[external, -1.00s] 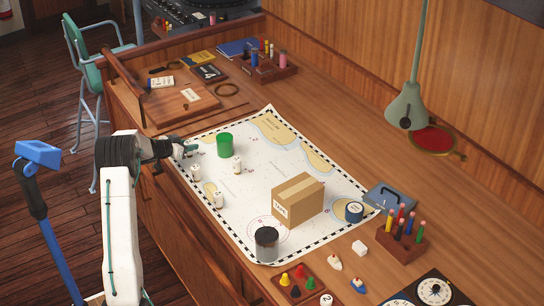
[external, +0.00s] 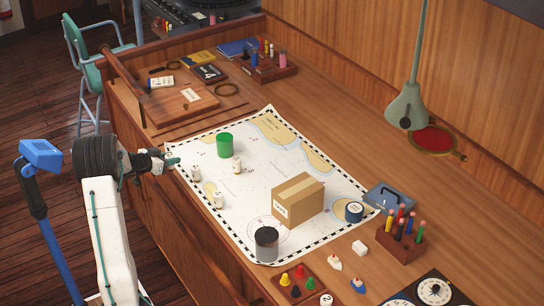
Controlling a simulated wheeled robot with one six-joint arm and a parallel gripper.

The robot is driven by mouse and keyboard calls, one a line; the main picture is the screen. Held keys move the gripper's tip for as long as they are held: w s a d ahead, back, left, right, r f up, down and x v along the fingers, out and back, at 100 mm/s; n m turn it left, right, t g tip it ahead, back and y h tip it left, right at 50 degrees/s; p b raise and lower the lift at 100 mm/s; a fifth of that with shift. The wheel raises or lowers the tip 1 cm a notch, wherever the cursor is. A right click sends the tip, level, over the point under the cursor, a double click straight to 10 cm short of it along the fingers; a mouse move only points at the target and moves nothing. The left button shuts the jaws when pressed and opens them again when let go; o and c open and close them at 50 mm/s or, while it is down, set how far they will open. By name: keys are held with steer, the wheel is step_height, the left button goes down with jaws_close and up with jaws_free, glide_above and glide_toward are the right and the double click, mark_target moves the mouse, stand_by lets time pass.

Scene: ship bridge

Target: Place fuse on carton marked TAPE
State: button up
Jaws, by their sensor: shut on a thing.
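My gripper (external: 173,160) is at the chart's left edge, well left of the carton. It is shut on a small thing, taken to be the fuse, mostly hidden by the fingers. Small white cylinders stand upright on the chart: one (external: 196,174) just right of my gripper, one (external: 218,200) nearer the front, one (external: 237,166) farther right.
A green cup (external: 225,145) stands behind the white cylinders. A dark-topped can (external: 266,244) stands in front of the carton, and a blue tape roll (external: 354,211) to its right. A pen block (external: 401,240) and a lamp (external: 407,105) are farther right. The chart's middle is fairly clear.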

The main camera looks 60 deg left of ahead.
steer(key=shift+s+d, duration=0.45)
steer(key=shift+s, duration=0.05)
steer(key=shift+w+d+r, duration=0.15)
steer(key=shift+w+d, duration=0.1)
steer(key=w+d+r+m+h, duration=0.1)
steer(key=w+d+r+h, duration=0.2)
steer(key=d, duration=0.4)
steer(key=w+d+r+m, duration=0.2)
steer(key=w+d+r, duration=0.1)
steer(key=w+d, duration=0.35)
steer(key=w+d+r+m+h, duration=0.1)
steer(key=w+d+r+h, duration=0.2)
steer(key=d, duration=0.5)
steer(key=w+d+r+m, duration=0.1)
steer(key=d+r+m, duration=0.15)
steer(key=d, duration=0.95)
steer(key=n, duration=0.1)
glide_above(298, 188)
step_height(298, 188, down, 2)
steer(key=shift+w, duration=0.1)
steer(key=shift+f, duration=1.7)
